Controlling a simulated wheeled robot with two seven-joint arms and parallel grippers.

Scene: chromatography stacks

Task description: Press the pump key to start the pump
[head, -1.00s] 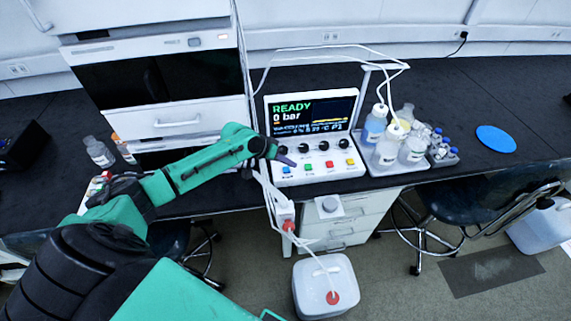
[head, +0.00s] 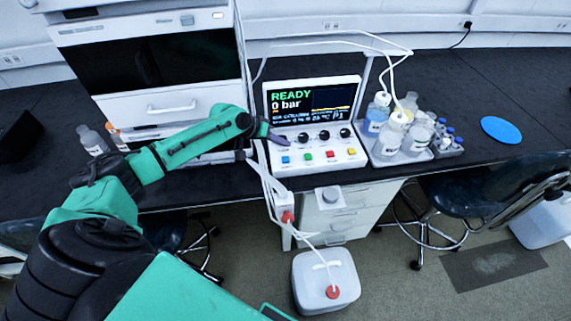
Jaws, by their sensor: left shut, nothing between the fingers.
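The control unit (head: 326,172) stands near the bench's front edge. Its screen (head: 311,104) reads READY and 0 bar. Below the screen is a row of black knobs, then a row of coloured keys: a blue key (head: 285,160), a green key (head: 308,157), a red key (head: 330,154) and a yellow key (head: 351,151). The key labels are too small to read, so I cannot tell which is the pump key. My left gripper (head: 279,138) is shut and empty, its tips at the left end of the knob row, above the blue key in the picture. My right gripper is not in view.
A tray (head: 385,161) of bottles stands right of the unit, with tubing overhead. A white cabinet instrument (head: 170,105) is behind my left arm. A blue disc (head: 501,130) lies at the right. A white canister (head: 326,283) stands on the floor.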

